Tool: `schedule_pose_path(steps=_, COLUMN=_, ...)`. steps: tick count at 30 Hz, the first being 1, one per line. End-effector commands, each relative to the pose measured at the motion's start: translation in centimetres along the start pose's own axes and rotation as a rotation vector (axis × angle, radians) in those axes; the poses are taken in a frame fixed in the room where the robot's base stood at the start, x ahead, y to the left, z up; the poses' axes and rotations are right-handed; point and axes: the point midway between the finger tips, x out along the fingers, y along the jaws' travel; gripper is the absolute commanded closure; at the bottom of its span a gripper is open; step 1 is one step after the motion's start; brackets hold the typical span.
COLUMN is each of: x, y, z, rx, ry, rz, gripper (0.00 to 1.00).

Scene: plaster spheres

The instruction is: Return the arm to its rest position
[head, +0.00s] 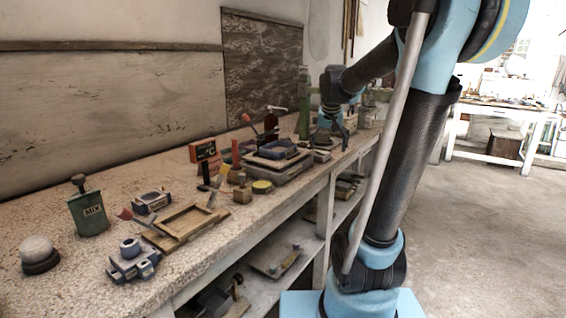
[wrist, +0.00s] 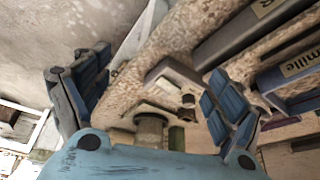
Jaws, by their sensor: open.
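My arm reaches from its base at the right of the head view up past the top edge and down over the workbench (head: 215,232). My gripper (head: 338,132) is small and partly blurred there, near the bench's far part. In the wrist view my gripper (wrist: 155,95) has its two blue-padded fingers spread wide, with nothing held between them. A greenish round-topped object (wrist: 150,128) shows beyond the gap, on or near the bench edge. I cannot tell how far it is from the fingers.
A plaster sphere (head: 37,249) sits on a dark base at the front left. A green MIX container (head: 89,208), a wooden frame (head: 185,222), a red box (head: 205,156) and a green bottle (head: 303,105) stand along the bench. The floor (head: 480,240) at right is clear.

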Motion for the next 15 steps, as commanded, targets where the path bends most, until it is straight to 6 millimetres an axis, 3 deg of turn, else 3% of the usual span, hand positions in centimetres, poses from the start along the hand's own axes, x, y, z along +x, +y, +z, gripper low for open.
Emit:
schedule_pose_path(steps=11, x=-0.4, y=2.4, z=5.9, rx=-0.027, ry=-0.031, rz=0.003, gripper=0.13)
schedule_pose_path(steps=15, x=-0.4, y=3.4, z=9.7, rx=-0.050, ry=-0.051, rz=0.001, gripper=0.13)
